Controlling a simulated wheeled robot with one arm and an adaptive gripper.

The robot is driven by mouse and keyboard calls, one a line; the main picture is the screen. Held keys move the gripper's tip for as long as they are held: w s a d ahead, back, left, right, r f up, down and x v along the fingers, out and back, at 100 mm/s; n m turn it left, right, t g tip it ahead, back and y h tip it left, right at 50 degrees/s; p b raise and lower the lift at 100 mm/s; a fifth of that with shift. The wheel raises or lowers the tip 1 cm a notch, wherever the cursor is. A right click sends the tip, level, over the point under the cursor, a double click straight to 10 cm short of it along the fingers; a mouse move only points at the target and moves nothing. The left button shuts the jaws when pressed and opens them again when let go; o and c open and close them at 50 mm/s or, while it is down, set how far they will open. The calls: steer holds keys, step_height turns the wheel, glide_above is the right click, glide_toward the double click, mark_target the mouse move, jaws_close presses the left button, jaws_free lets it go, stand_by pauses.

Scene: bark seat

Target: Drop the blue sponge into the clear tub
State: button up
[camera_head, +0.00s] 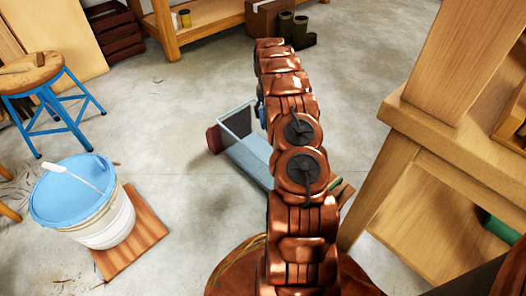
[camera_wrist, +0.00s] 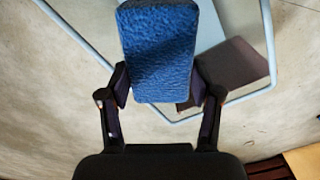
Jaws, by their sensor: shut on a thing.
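The blue sponge (camera_wrist: 158,50) is a rough rectangular block in the wrist view. My gripper (camera_wrist: 161,84) is shut on it, with one dark finger at each side of its near end. The clear tub (camera_head: 240,152) stands on the floor in the head view, partly hidden behind my arm. Its pale blue rim (camera_wrist: 268,40) shows beyond and around the sponge in the wrist view. The sponge appears above the tub, but its height is hard to tell. In the head view only a small blue patch of the sponge (camera_head: 262,114) shows beside my arm, and the gripper is mostly hidden.
A dark brown block (camera_head: 213,139) is at the tub's left end. A white bucket with a blue lid (camera_head: 72,190) stands on a wooden board (camera_head: 147,225) at left. A blue stool (camera_head: 45,90) is behind it. A wooden bench (camera_head: 440,140) stands close on the right.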

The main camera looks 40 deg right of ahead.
steer(key=shift+f+b, duration=1.45)
steer(key=shift+f, duration=1.2)
steer(key=o, duration=1)
steer(key=shift+r, duration=0.1)
step_height(320, 180, up, 12)
steer(key=shift+f, duration=0.1)
